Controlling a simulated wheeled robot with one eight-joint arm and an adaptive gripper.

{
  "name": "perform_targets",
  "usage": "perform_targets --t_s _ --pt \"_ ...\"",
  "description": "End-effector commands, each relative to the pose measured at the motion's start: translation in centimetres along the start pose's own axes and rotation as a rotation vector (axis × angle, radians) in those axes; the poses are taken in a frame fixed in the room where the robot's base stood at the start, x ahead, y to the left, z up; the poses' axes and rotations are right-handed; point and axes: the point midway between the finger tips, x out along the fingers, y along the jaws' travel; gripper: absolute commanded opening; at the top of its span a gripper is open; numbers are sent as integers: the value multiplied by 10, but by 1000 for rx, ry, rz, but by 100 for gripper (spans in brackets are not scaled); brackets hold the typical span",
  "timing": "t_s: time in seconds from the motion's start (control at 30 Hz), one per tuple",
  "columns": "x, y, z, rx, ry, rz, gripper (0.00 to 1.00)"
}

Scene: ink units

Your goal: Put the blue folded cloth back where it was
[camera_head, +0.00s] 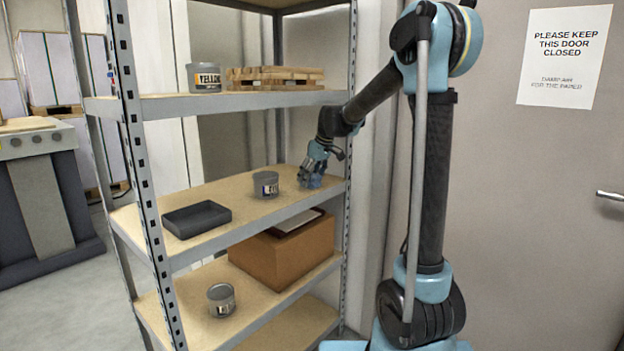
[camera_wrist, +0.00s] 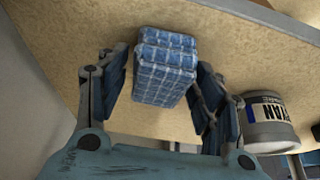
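The blue folded cloth (camera_wrist: 165,65), with a white check pattern, shows in the wrist view on the tan board of the middle shelf. My gripper (camera_wrist: 163,80) is open around it, one finger on each side. Narrow gaps show between the cloth and the fingers, so it does not look gripped. In the head view my gripper (camera_head: 313,176) is low over the right end of the middle shelf (camera_head: 240,206). Blue shows there under the fingers, but cloth and finger cannot be told apart clearly.
A grey CYAN can (camera_head: 265,184) stands close left of my gripper; it also shows in the wrist view (camera_wrist: 268,126). A dark empty tray (camera_head: 196,219) sits further left. A rack post (camera_head: 349,150) stands close right.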

Motion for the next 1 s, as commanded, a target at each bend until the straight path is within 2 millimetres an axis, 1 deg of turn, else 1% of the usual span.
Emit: perform_targets --t_s 0.33,0.47,0.57,0.9,1.0 --pt "-2 0 0 0 0 0 65" --pt "-11 0 0 1 0 0 65" --pt "-26 0 1 1 0 0 65" --pt "-90 0 0 1 0 0 65" --pt "-104 0 0 1 0 0 65"
